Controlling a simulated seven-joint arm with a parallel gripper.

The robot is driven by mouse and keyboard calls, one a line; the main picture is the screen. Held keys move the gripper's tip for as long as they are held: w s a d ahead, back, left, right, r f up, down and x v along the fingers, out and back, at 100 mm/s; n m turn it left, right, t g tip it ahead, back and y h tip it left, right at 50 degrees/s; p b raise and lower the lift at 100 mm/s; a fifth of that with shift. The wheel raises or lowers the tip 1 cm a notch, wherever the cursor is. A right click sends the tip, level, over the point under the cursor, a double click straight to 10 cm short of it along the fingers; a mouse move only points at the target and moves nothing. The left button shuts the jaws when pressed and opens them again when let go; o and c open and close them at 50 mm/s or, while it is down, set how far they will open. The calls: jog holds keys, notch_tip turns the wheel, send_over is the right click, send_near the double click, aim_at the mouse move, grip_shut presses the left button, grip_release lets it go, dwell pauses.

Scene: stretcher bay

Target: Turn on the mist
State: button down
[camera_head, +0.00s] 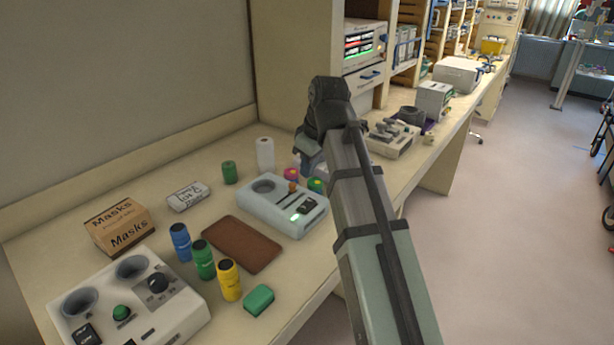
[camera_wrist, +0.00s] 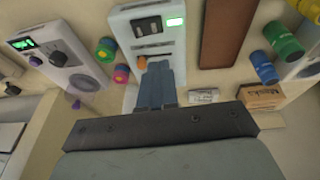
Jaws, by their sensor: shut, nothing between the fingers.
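A white device (camera_head: 283,204) with a round cup, an orange knob (camera_head: 292,187), dark switches and a lit green display stands on the counter. In the wrist view this device (camera_wrist: 158,20) lies just ahead of my fingers, with its orange knob (camera_wrist: 141,62) beside the tips. My gripper (camera_head: 306,168) is shut and empty, low over the counter by the device's far end; its blue fingers (camera_wrist: 158,68) show closed together. I cannot tell whether they touch the device. No mist is visible. No marking I can read says which device makes mist.
Another white device (camera_head: 180,318) with two cups and a green knob stands front left. Blue, green and yellow bottles (camera_head: 229,280), a brown pad (camera_head: 242,244), a green block (camera_head: 259,300) and a Masks box (camera_head: 119,226) lie nearby. Small colored jars stand close to my gripper.

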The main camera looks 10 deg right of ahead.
jog(key=shift+v, duration=1.1)
jog(key=shift+s+a, duration=0.15)
jog(key=shift+s, duration=0.05)
